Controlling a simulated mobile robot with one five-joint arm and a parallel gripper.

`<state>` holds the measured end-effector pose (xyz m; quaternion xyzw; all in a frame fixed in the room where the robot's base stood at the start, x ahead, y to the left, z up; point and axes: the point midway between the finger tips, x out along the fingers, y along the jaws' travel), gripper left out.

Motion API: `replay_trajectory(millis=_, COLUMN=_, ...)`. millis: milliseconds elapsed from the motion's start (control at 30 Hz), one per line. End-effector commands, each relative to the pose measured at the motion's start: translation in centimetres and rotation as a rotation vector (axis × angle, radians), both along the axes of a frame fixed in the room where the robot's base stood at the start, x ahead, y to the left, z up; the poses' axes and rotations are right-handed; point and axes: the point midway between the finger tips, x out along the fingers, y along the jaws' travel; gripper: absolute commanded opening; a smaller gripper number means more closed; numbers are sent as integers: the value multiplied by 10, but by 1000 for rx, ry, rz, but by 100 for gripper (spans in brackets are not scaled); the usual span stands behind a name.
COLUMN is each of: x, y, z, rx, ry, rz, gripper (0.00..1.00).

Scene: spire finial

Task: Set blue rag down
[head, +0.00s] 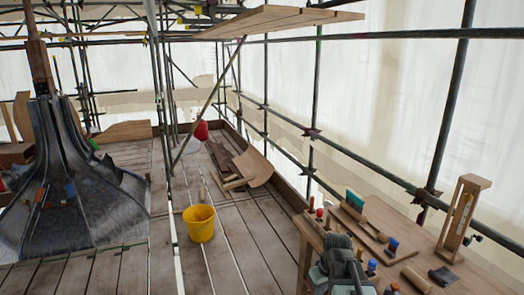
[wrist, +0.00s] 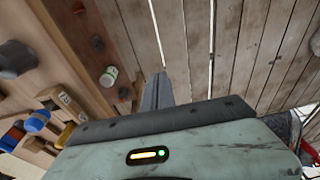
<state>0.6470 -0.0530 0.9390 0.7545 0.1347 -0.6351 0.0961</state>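No cloth that is clearly the blue rag shows in either view. A dark slate cloth-like piece (head: 443,276) lies on the workbench (head: 408,262) at the lower right of the head view; I cannot tell whether it is the rag. My folded arm shows at the bottom of the head view, beside the bench's left end. In the wrist view, a narrow grey part, likely my gripper (wrist: 155,92), points over the floorboards above my pale green base. Its fingertips are not distinct, and I see no cloth in it.
Several small tools and a blue-topped piece (head: 392,243) stand on the bench, with a wooden stand (head: 462,220) at its right. A yellow bucket (head: 200,223) stands on the plank floor. The spire (head: 75,190) fills the left.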

Motion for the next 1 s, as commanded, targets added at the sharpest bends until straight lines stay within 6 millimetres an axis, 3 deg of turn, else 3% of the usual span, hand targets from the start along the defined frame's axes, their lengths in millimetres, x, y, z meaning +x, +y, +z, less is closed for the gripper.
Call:
replay_trajectory(millis=33, x=-12, y=30, z=-1, rx=-6, ry=19, rz=16, gripper=0)
replay_trajectory(millis=100, x=-28, y=59, z=-2, rx=-17, ry=51, rz=7, gripper=0)
replay_trajectory(millis=167, x=-48, y=73, z=-3, rx=-33, ry=88, rz=-43, gripper=0)
replay_trajectory(millis=267, x=-69, y=60, z=-4, rx=-55, ry=142, rz=-197, gripper=0)
replay_trajectory(millis=400, x=-74, y=55, z=-4, rx=-60, ry=171, rz=-312, gripper=0)
replay_trajectory(millis=1000, x=-73, y=54, z=-4, rx=-56, ry=171, rz=-327, gripper=0)
